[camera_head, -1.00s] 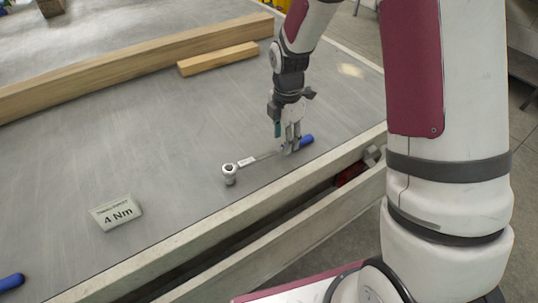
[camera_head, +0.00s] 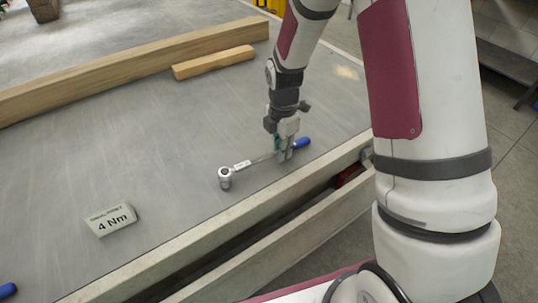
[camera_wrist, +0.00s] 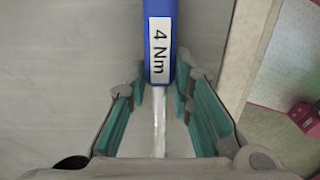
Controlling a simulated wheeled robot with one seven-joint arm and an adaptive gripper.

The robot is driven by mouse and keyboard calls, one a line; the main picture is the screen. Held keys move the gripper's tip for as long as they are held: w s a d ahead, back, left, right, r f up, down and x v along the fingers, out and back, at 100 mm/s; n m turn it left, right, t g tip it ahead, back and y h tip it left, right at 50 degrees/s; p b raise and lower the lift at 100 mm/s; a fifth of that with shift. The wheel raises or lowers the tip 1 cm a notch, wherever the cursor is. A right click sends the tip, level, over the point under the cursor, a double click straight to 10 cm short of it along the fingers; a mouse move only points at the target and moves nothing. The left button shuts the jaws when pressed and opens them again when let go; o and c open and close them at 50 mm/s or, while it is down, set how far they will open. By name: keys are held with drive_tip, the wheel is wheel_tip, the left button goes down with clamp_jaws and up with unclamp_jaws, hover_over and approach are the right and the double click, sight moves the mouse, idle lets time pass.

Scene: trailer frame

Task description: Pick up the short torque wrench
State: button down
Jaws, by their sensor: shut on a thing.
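The short torque wrench lies along the table near its front edge, with a silver ratchet head (camera_head: 225,178), a thin shaft with a white label, and a blue handle (camera_head: 302,144). My gripper (camera_head: 285,156) points down and is shut on the wrench's shaft, just beside the handle. In the wrist view the blue handle (camera_wrist: 160,40) carries a "4 Nm" label, and the bright shaft (camera_wrist: 159,125) runs between the green-padded fingers (camera_wrist: 159,115). The fingertip contact is not clear. I cannot tell whether the wrench is off the table.
A "4 Nm" sign (camera_head: 111,220) stands on the grey table (camera_head: 160,150) at left. Another blue handle (camera_head: 8,290) shows at the lower left corner. A small wooden block (camera_head: 213,62) and a long beam (camera_head: 130,70) lie behind. The table between is clear.

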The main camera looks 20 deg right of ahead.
drive_tip(key=shift+r, duration=0.15)
drive_tip(key=shift+r, duration=0.6)
wheel_tip(320, 180, up, 2)
drive_tip(key=shift+r+p, duration=0.1)
drive_tip(key=shift+p, duration=0.35)
drive_tip(key=s+a+r+p, duration=0.1)
drive_tip(key=s+a, duration=0.1)
drive_tip(key=s, duration=1.4)
drive_tip(key=shift+r+p, duration=0.15)
drive_tip(key=shift+p, duration=0.15)
